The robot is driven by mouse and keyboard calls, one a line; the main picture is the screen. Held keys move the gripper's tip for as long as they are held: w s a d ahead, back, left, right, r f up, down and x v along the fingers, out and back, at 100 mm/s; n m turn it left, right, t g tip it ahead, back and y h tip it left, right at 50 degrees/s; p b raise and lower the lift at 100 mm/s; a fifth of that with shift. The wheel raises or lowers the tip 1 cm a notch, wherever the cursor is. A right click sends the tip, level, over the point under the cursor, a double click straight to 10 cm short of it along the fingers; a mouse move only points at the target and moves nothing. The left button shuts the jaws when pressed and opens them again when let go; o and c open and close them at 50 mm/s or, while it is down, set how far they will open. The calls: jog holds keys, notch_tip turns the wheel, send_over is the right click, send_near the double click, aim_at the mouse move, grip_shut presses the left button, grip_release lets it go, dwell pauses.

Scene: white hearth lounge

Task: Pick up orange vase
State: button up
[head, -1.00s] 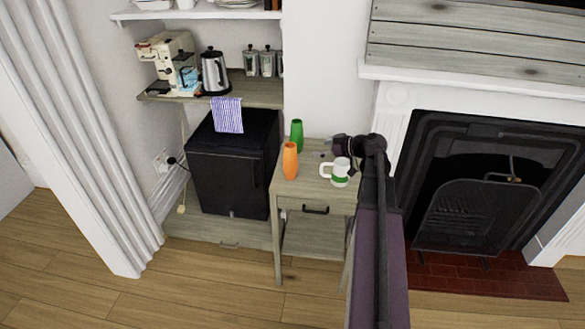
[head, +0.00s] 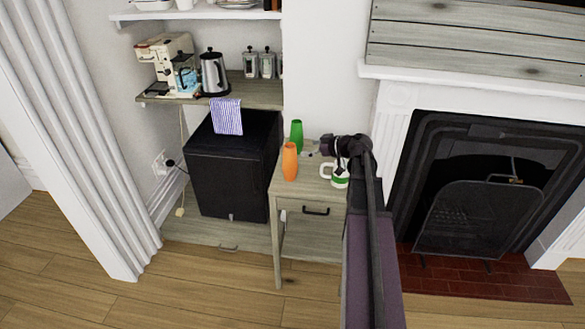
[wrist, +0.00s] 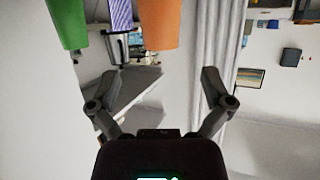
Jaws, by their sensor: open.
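The orange vase (head: 290,162) stands upright near the left edge of a small wooden side table (head: 284,190). In the wrist view the orange vase (wrist: 160,22) hangs at the top of the picture, ahead of the fingers and not between them. My gripper (head: 316,150) is over the table, to the right of the vase and apart from it. In the wrist view my gripper (wrist: 162,85) is open and empty, its two fingers spread. A green vase (head: 297,136) stands just behind the orange one; it also shows in the wrist view (wrist: 68,22).
A white and green mug (head: 338,177) stands on the table's right, partly hidden by my arm. A black cabinet (head: 232,165) with a striped cloth (head: 227,116) is on the left. A shelf (head: 255,92) holds a kettle (head: 214,72). A fireplace (head: 470,180) is on the right.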

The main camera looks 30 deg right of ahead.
aim_at(295, 149)
jog(key=shift+b+x, duration=0.4)
jog(key=shift+x, duration=1.2)
jog(key=shift+b+x, duration=1.1)
jog(key=shift+x, duration=1.5)
jog(key=shift+s+a, duration=0.1)
jog(key=c, duration=1.3)
jog(key=shift+r, duration=0.1)
